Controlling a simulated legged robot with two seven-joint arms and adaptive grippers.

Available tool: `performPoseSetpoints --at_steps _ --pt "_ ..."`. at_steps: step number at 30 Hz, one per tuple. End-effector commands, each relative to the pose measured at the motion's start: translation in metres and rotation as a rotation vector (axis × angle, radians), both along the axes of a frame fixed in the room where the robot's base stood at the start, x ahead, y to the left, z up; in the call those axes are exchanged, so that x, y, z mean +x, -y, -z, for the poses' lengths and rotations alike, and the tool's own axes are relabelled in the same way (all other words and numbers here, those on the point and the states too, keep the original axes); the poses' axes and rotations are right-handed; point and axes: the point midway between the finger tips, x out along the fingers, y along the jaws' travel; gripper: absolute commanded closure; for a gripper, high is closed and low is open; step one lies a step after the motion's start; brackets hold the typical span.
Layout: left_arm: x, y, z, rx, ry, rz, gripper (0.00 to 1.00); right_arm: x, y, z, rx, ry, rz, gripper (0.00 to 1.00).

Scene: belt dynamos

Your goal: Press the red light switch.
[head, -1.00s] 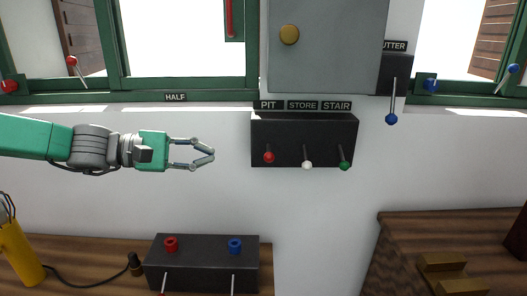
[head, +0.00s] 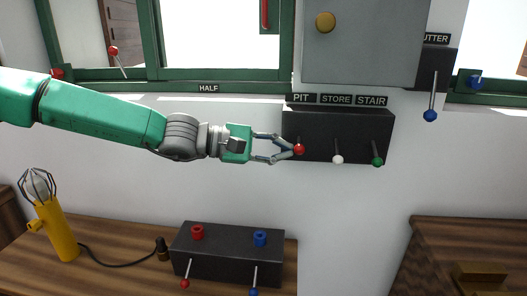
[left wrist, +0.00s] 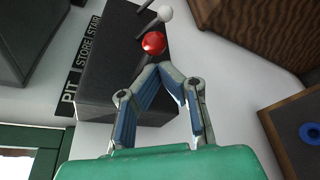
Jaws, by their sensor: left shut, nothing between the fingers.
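The red light switch (head: 299,149) is a red-balled lever labelled PIT, at the left of a dark wall box (head: 315,125). Its ball also shows in the left wrist view (left wrist: 153,43). White (head: 338,160) and green (head: 377,161) balled levers, under STORE and STAIR, are to its right. My left gripper (head: 290,149) is shut and empty. Its fingertips are right beside the red ball on its left in the head view; whether they touch it I cannot tell. In the left wrist view the closed tips (left wrist: 158,67) lie just below the ball. My right gripper is not in view.
A grey cabinet (head: 365,45) with a yellow knob hangs above the box. A blue-balled lever (head: 430,115) is on the right. Below, a dark box (head: 228,255) with red and blue sockets and a yellow caged lamp (head: 55,225) stand on a wooden bench.

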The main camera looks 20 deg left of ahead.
Motion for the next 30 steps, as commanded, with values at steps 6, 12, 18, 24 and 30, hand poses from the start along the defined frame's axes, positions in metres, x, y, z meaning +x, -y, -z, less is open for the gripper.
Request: performPoseSetpoints --at_steps 6,12,18,24,30 --pt "0.003 0.002 0.001 -0.002 0.001 0.000 1.00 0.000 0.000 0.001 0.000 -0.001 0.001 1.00" --pt "0.003 0.002 0.001 -0.003 0.001 0.000 1.00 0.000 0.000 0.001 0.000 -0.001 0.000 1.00" --pt "0.003 0.002 -0.001 -0.007 -0.018 0.000 1.00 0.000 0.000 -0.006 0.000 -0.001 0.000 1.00" --pt "0.002 0.003 -0.001 -0.012 -0.036 0.000 1.00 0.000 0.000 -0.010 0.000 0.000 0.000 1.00" --pt "0.002 0.002 -0.002 -0.019 -0.059 0.000 1.00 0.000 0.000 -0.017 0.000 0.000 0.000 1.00"
